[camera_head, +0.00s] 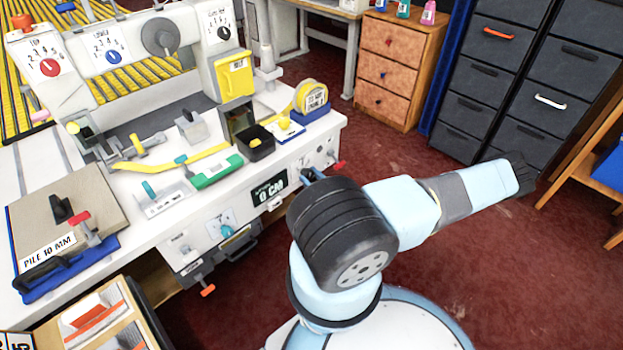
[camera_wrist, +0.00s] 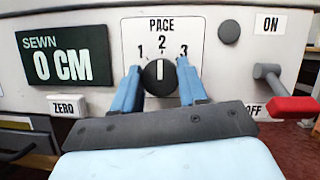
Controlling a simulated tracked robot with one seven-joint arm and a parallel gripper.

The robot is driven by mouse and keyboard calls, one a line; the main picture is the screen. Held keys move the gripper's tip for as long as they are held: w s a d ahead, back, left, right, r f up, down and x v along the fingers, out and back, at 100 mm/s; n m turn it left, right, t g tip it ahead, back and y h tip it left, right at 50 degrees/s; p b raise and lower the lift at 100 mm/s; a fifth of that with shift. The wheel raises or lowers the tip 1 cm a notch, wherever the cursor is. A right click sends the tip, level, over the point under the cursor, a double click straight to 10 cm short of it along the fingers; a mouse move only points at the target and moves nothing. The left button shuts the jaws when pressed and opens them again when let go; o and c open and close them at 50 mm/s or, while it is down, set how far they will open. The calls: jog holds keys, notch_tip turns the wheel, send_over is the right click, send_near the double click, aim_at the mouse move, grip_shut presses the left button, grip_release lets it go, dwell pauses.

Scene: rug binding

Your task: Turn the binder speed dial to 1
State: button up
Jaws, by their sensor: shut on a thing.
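The black PACE dial (camera_wrist: 159,80) sits on the white front panel in the wrist view, under the numerals 1, 2 and 3. Its white pointer line stands upright, toward 2. My gripper (camera_wrist: 160,72) has one blue finger on each side of the dial and is shut on it.
Left of the dial are the SEWN display (camera_wrist: 64,56), reading 0 CM, and the ZERO button (camera_wrist: 67,106). To the right, a red-tipped lever (camera_wrist: 290,103) juts out between ON and OFF. The red floor (camera_head: 400,160) is open right of the machine.

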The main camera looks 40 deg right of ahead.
jog(key=shift+n, duration=0.5)
jog(key=n+y, duration=0.1)
jog(key=n, duration=0.1)
jog(key=n+g+y, duration=0.1)
jog(key=n, duration=0.2)
jog(key=shift+y, duration=0.4)
jog(key=n+g, duration=0.1)
jog(key=n, duration=0.1)
jog(key=n+g+y, duration=0.1)
jog(key=n, duration=0.2)
jog(key=shift+n+y, duration=0.3)
jog(key=shift+n+g, duration=0.3)
jog(key=shift+n, duration=0.1)
jog(key=o, duration=1.1)
jog(key=shift+c, duration=0.2)
jog(key=shift+s, duration=0.1)
jog(key=v, duration=1.3)
jog(key=shift+s+d+f, duration=0.25)
jog(key=shift+f, duration=0.05)
